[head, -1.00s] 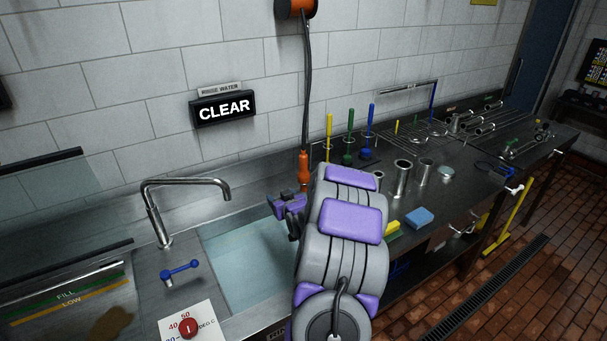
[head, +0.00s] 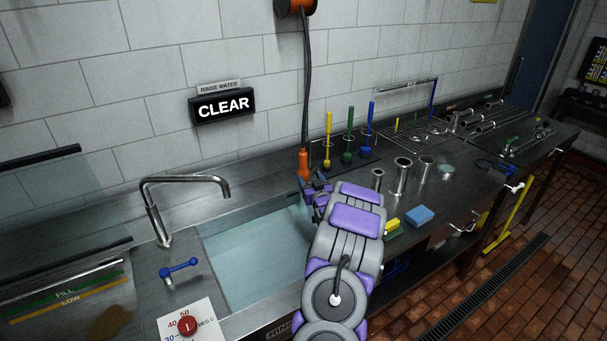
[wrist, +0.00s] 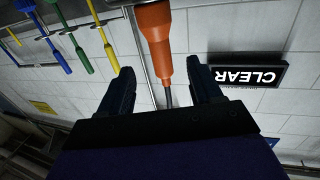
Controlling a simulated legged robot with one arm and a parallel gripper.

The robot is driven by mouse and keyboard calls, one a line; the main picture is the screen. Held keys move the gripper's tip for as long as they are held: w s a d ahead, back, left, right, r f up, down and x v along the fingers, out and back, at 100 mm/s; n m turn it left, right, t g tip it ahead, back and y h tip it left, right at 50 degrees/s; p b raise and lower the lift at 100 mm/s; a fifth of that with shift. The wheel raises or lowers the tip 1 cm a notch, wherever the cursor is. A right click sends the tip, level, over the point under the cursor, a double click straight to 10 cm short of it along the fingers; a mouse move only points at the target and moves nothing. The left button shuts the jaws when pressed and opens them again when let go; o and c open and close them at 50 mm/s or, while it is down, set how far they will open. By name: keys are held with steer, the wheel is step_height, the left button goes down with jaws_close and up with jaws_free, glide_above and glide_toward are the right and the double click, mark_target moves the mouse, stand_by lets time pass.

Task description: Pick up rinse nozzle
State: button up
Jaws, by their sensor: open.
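The orange rinse nozzle (head: 304,164) hangs on a dark hose from the reel on the wall, at the back right edge of the sink. The fingers are apart, with gaps on both sides of the nozzle. In the head view my gripper (head: 314,190) is at the nozzle's lower end, partly hidden by my purple and grey arm.
The water-filled sink (head: 250,250) with a metal faucet (head: 160,212) is on the left. Several coloured brushes (head: 347,145) stand right of the nozzle. Metal cylinders (head: 401,175) and a blue sponge (head: 420,216) sit on the counter. A CLEAR sign (head: 224,106) is on the wall.

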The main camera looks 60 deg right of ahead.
mark_target(305, 168)
steer(key=x, duration=0.5)
steer(key=shift+b, duration=0.35)
steer(key=shift+f+b+x, duration=0.15)
steer(key=shift+b+x, duration=0.2)
steer(key=shift+x, duration=0.95)
steer(key=shift+f+b+x, duration=0.1)
steer(key=shift+b+x, duration=0.25)
steer(key=shift+x, duration=0.9)
steer(key=shift+d, duration=0.1)
steer(key=shift+c, duration=0.3)
steer(key=shift+r, duration=0.1)
steer(key=c, duration=0.9)
steer(key=shift+r, duration=0.1)
steer(key=shift+c, duration=0.2)
